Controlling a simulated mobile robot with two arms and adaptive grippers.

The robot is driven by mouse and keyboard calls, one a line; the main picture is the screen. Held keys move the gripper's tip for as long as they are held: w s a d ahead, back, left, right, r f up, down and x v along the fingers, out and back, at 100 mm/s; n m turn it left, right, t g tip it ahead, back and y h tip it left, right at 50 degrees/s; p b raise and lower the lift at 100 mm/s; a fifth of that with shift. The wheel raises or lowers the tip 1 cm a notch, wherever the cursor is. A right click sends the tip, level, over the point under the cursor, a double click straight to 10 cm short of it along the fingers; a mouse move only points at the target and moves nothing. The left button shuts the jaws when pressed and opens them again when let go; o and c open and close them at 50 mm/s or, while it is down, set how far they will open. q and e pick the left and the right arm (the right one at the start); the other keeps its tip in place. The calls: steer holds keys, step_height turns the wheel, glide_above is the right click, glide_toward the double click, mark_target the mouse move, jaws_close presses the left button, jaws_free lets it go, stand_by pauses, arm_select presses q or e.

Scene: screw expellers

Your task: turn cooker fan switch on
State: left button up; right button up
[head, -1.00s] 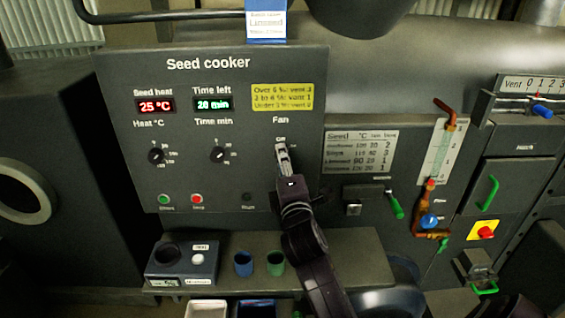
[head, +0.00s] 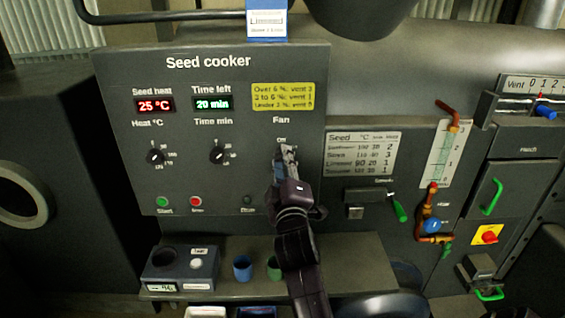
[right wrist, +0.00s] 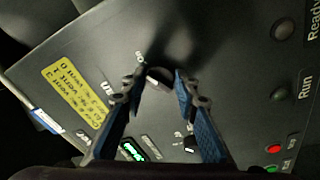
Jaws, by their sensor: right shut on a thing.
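The seed cooker panel (head: 120,185) is dark grey, with a red "25 °C" display and a green "20 min" display. The fan label (head: 281,119) is above the fan switch, which my gripper covers in the head view. My right gripper (head: 286,155) is at the switch, just below the "Off" mark. In the right wrist view, the dark round fan switch (right wrist: 158,76) sits between the tips of the two blue-padded fingers of my right gripper (right wrist: 158,90), which is shut on it. The exact switch position is hard to read. My left gripper is not in view.
A heat knob (head: 155,156) and a time knob (head: 218,155) are left of my gripper, with a green button (head: 162,201) and red button (head: 196,202) below. A shelf (head: 350,262) juts out below the panel, holding a small box (head: 182,268) and cups.

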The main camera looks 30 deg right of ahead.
mark_target(280, 123)
steer(key=shift+f, duration=0.15)
steer(key=shift+c, duration=0.2)
steer(key=o, duration=1.2)
steer(key=shift+c, duration=0.2)
steer(key=shift+r, duration=0.2)
steer(key=shift+o, duration=0.8)
steer(key=r, duration=0.5)
steer(key=w+r, duration=0.1)
steer(key=r, duration=0.2)
steer(key=shift+d, duration=0.15)
steer(key=shift+s+a+r, duration=0.15)
steer(key=shift+s+r, duration=0.15)
steer(key=shift+r, duration=0.25)
steer(key=shift+s+a+r, duration=0.1)
steer(key=shift+s+r, duration=0.2)
steer(key=shift+r, duration=0.25)
steer(key=shift+c, duration=0.8)
steer(key=shift+s+r, duration=0.1)
steer(key=shift+s, duration=0.1)
steer(key=shift+w+d+f, duration=0.15)
steer(key=shift+w+f, duration=0.25)
steer(key=shift+w, duration=0.1)
steer(key=shift+s, duration=0.1)
